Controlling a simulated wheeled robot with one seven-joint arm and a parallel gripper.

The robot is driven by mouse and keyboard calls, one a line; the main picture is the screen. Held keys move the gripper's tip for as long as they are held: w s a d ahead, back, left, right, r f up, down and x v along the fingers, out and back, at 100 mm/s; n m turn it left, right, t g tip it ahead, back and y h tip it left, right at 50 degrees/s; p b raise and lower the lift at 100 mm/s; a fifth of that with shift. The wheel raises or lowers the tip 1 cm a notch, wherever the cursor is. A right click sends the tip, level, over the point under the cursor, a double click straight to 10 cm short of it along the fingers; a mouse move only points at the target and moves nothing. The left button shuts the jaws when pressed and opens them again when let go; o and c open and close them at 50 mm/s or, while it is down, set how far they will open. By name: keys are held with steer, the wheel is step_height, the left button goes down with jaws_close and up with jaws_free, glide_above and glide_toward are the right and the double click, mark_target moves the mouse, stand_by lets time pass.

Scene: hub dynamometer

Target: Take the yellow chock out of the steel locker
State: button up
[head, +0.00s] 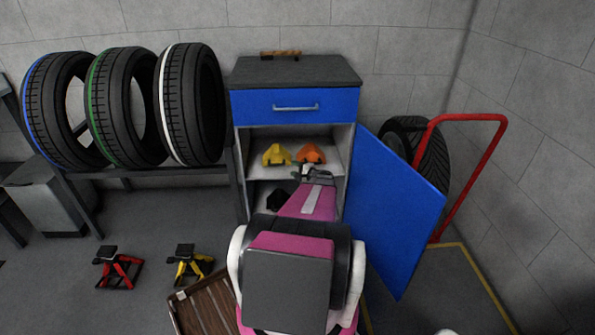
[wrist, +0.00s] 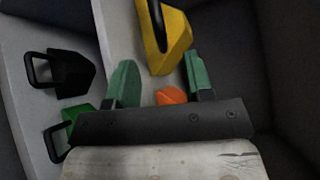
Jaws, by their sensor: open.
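The yellow chock (head: 276,155) sits on the upper shelf of the open steel locker (head: 240,165), left of an orange chock (head: 312,153). My gripper (head: 313,170) is at the locker opening, in front of the orange chock and to the right of the yellow one. In the wrist view my gripper (wrist: 162,76) is open with green fingertips apart and nothing held. The yellow chock (wrist: 166,42), with a dark handle, shows just beyond the fingertips. Part of the orange chock (wrist: 172,97) shows between the fingers; the rest is hidden.
A black chock (wrist: 72,74) and a green chock (wrist: 76,124) lie on another shelf level. The blue door (head: 392,210) stands open to the right, beside a red hand truck (head: 485,165). Red (head: 120,268) and yellow (head: 188,264) jack stands are on the floor left.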

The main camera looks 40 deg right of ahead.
glide_above(281, 172)
steer(key=shift+f, duration=0.4)
jaws_close()
